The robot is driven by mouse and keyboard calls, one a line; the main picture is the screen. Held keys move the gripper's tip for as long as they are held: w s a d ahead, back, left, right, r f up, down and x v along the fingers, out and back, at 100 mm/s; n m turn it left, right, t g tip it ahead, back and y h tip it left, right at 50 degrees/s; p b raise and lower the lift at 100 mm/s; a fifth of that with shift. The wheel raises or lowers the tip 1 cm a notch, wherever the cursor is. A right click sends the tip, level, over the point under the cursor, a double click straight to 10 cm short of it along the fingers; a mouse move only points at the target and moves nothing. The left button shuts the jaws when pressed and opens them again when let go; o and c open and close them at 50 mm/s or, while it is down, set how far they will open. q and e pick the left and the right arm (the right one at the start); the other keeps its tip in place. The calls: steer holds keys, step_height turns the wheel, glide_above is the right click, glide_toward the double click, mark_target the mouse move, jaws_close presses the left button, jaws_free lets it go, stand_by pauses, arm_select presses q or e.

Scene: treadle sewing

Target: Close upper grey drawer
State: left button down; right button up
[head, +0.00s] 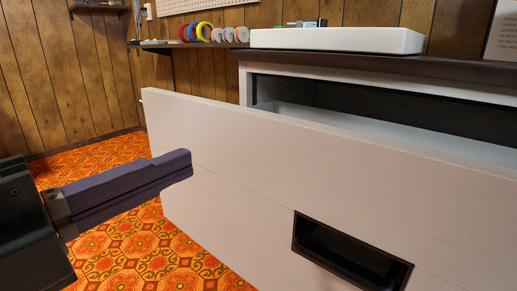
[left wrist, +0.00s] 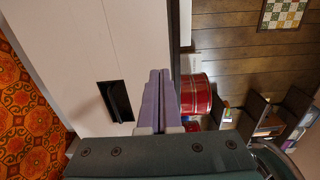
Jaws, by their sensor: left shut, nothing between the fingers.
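The upper drawer (head: 230,140) stands pulled out from its cabinet (head: 400,68), with a wide light front and a dark recessed handle (head: 350,252). Behind the front, the dark opening and part of the drawer's inside show. My left gripper (head: 190,165) is shut and empty, with its purple fingers in front of the drawer's left part in the head view. In the left wrist view the fingers (left wrist: 160,85) lie over the drawer front (left wrist: 95,45), right of the dark handle (left wrist: 116,101). I cannot tell whether they touch it. My right gripper is not in view.
A white tray (head: 335,40) sits on the dark cabinet top. A wall shelf (head: 190,45) holds several coloured tape rolls. A red round tin (left wrist: 196,93) and shelves (left wrist: 265,120) show in the left wrist view. The patterned orange floor (head: 130,245) is open at the left.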

mark_target(261, 131)
arm_select(q)
steer(key=b+x, duration=0.3)
steer(key=x, duration=0.6)
steer(key=shift+d+b, duration=0.1)
steer(key=shift+b, duration=0.2)
steer(key=shift+w+d, duration=0.15)
steer(key=shift+w, duration=0.15)
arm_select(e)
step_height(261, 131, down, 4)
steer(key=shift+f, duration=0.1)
